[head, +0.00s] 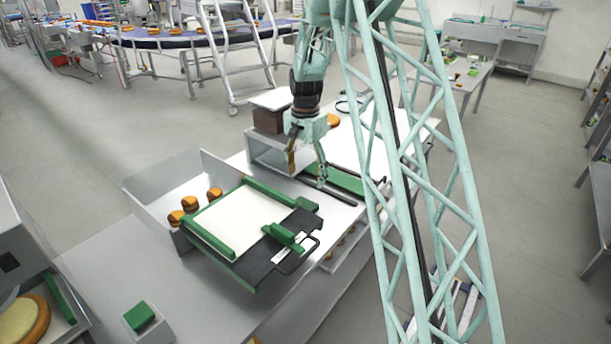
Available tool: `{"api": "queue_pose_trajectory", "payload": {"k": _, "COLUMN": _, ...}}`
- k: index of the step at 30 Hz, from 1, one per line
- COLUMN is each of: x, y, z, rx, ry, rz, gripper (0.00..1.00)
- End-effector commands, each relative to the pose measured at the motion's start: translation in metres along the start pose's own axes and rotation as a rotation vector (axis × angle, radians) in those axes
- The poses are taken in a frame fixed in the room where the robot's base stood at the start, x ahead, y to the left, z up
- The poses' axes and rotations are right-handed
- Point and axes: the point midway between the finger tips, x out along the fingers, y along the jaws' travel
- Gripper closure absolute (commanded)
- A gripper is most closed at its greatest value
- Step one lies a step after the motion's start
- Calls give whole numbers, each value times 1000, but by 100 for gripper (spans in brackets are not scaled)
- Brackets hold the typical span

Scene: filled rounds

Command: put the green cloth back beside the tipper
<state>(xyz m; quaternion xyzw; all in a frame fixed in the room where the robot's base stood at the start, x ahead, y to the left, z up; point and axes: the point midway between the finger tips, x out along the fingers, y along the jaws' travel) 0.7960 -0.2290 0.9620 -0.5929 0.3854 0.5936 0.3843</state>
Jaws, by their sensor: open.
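A small folded green piece (140,316), which looks like the green cloth, lies on a white block at the lower left. The tipper appears to be the dark plate (262,256) with green rails around a white sheet, in the middle of the bench. My gripper (307,181) is open, its two fingers apart and pointing down, above the bench behind the tipper's far right side. I see nothing between the fingers. The green piece is far from my gripper, nearer the camera and to the left.
Several orange-brown filled rounds (190,203) sit in a grey tray left of the tipper. A flat green strip (358,182) and a dark bar (328,190) lie close to my gripper. A brown block (268,121) stands behind it. The bench at lower left is mostly clear.

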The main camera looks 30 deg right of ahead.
Motion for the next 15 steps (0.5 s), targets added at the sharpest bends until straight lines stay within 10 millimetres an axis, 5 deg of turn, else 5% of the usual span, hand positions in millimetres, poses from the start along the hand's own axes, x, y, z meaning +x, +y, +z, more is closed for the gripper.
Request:
{"api": "queue_pose_trajectory", "payload": {"k": 8, "x": -9, "y": 1, "z": 4, "rx": -11, "ry": 3, "rz": -3, "gripper": 32}}
{"api": "queue_pose_trajectory", "payload": {"k": 15, "x": -41, "y": 6, "z": 22, "rx": -61, "ry": 14, "rz": -16, "gripper": 32}}
